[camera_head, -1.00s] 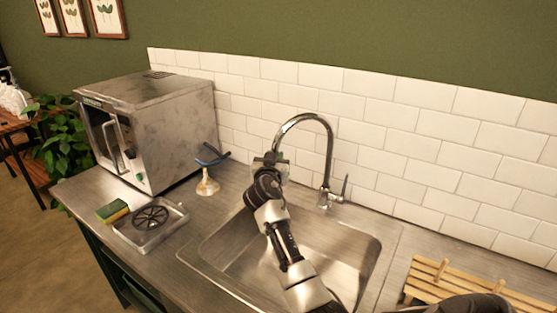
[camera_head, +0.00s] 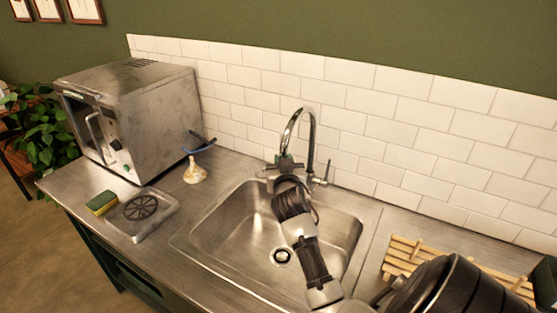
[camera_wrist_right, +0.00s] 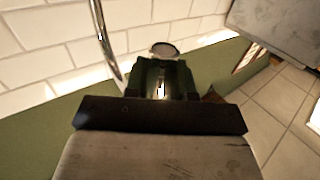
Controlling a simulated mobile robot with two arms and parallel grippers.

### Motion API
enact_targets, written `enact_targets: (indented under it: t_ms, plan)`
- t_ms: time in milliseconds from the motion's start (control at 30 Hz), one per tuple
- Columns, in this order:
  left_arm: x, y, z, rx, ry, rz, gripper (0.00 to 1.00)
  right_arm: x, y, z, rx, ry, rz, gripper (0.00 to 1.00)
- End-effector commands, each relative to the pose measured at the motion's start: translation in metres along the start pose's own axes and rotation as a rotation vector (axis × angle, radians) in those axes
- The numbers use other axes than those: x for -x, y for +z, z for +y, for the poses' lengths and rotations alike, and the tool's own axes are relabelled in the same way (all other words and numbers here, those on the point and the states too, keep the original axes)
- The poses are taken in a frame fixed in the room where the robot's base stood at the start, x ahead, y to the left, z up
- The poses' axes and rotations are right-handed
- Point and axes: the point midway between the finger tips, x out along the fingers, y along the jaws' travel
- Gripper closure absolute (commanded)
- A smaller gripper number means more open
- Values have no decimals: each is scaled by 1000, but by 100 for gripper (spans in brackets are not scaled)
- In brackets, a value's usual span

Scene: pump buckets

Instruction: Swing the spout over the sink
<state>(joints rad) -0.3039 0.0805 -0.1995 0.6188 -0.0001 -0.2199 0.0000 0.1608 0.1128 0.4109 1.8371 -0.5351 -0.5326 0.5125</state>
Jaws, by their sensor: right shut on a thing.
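The chrome spout (camera_head: 303,112) arches up from the tap at the back edge of the sink (camera_head: 232,222). Its down-turned end is at my right gripper (camera_head: 285,163), which is shut on it near the back of the basin. My gripper hides the spout's tip. In the right wrist view, the gripper (camera_wrist_right: 162,82) is shut, with the curved chrome spout (camera_wrist_right: 104,38) to its left. My left gripper is not in view.
A tap lever (camera_head: 326,174) stands right of the spout. Left of the sink are a brush (camera_head: 195,172), a sponge (camera_head: 101,203), a drain tray (camera_head: 142,212) and a steel oven (camera_head: 150,105). A wooden rack (camera_head: 405,255) lies to the right.

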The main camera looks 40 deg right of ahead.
Motion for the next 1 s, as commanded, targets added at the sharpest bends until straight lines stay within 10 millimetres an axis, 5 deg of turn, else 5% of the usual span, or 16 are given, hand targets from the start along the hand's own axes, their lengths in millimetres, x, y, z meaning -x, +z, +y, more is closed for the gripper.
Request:
enact_targets:
  t_ms: [367,400,533,1000]
  plan:
    - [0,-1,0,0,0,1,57,0,-1,3,6,5,3,100]
    - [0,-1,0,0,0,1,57,0,-1,3,6,6,3,73]
    - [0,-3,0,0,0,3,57,0,-1,2,4,4,2,53]
    - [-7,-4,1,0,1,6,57,17,3,1,2,1,1,51]
